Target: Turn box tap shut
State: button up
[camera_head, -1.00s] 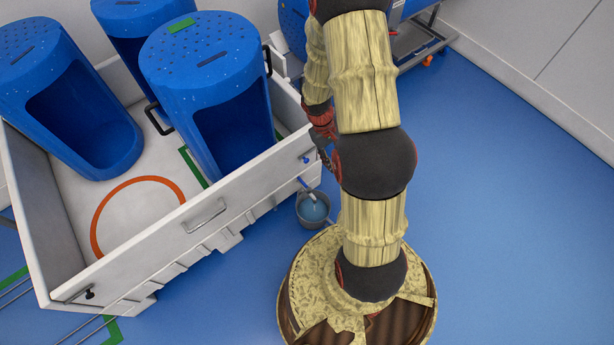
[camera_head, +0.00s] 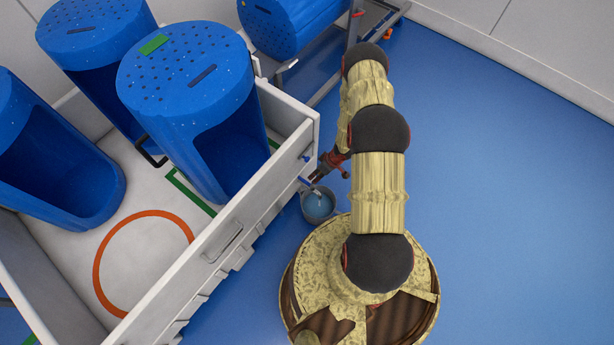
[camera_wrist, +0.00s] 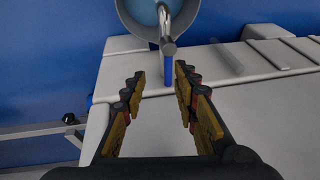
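The white box (camera_head: 232,232) has a tap (camera_wrist: 166,38) low on its outer side, with a metal spout and a blue handle (camera_wrist: 168,70). In the wrist view the handle lies in line with the spout. The spout reaches over a grey bucket (camera_wrist: 128,14) holding bluish water; the bucket also shows in the head view (camera_head: 329,219). I cannot tell whether water is running. My gripper (camera_wrist: 160,76) is open and empty, its fingertips on either side of the handle in the picture. Contact is not visible. In the head view my gripper (camera_head: 317,178) is beside the tap.
Several blue tubs (camera_head: 188,100) stand in or behind the box. Another blue tub (camera_head: 285,25) lies on a metal frame at the back. A small blue knob (camera_head: 306,158) sits on the box side above the tap. The blue floor (camera_head: 500,200) at right is clear.

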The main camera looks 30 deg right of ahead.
aim_at(303, 180)
jog(key=shift+t+y, duration=0.4)
jog(key=w+a+f+b, duration=0.1)
jog(key=f, duration=0.1)
jog(key=w+a+f+b, duration=0.1)
jog(key=f, duration=0.1)
jog(key=w+a+f+b, duration=0.1)
jog(key=a+f, duration=0.1)
jog(key=shift+w+f, duration=0.1)
jog(key=shift+w, duration=0.3)
jog(key=shift+c, duration=0.3)
grip_shut()
